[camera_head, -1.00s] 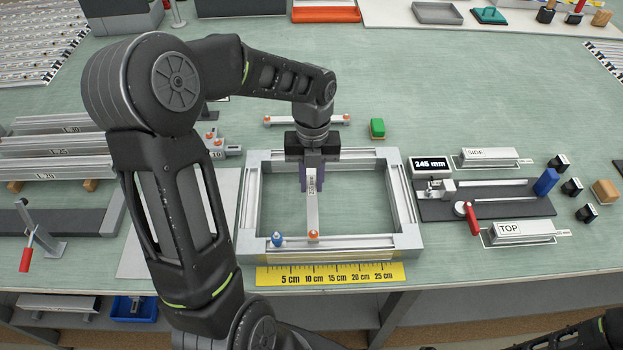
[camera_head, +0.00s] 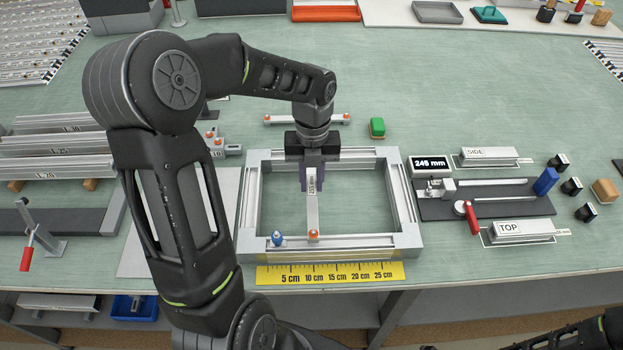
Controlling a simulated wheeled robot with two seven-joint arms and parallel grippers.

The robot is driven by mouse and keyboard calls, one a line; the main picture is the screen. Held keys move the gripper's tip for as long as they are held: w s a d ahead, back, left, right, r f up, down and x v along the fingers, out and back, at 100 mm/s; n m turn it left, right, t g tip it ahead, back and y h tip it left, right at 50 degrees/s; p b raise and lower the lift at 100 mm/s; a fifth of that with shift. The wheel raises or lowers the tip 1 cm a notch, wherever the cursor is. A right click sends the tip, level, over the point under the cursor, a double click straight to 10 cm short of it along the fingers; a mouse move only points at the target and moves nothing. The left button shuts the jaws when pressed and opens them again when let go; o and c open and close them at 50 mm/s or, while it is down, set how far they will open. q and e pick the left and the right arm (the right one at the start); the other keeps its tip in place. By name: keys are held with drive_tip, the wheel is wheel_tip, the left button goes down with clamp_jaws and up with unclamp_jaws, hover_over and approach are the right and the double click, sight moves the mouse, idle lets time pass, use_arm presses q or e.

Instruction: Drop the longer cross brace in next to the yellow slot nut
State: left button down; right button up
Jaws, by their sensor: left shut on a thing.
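My left gripper (camera_head: 313,180) reaches over the back rail of a grey aluminium frame (camera_head: 409,238). Its purple-padded fingers are shut on a light cross brace (camera_head: 313,212) with a small printed label. The brace points front to back inside the frame, and its near end with an orange knob is at the front rail. Its far end is hidden under the gripper. A blue slot nut (camera_head: 277,240) sits on the front rail, left of that knob. I cannot make out a yellow slot nut. Another cross brace (camera_head: 290,121) with orange ends lies behind the frame. My right gripper is out of view.
A yellow ruler (camera_head: 330,273) lies along the front table edge. A green block (camera_head: 377,127) stands behind the frame. Right of it is a dark measuring fixture (camera_head: 500,206) with a 245 mm display (camera_head: 431,163). Long profiles (camera_head: 60,145) lie at left.

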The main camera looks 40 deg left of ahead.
sight(312, 182)
use_arm(q)
drive_tip(key=shift+f+b, duration=0.7)
drive_tip(key=shift+f, duration=0.4)
drive_tip(key=c, duration=1.2)
unclamp_jaws()
drive_tip(key=shift+o, duration=0.2)
drive_tip(key=r, duration=0.5)
drive_tip(key=r+b, duration=0.1)
drive_tip(key=r, duration=0.2)
drive_tip(key=shift+w+a, duration=0.15)
drive_tip(key=shift+w, duration=0.2)
drive_tip(key=shift+f, duration=0.1)
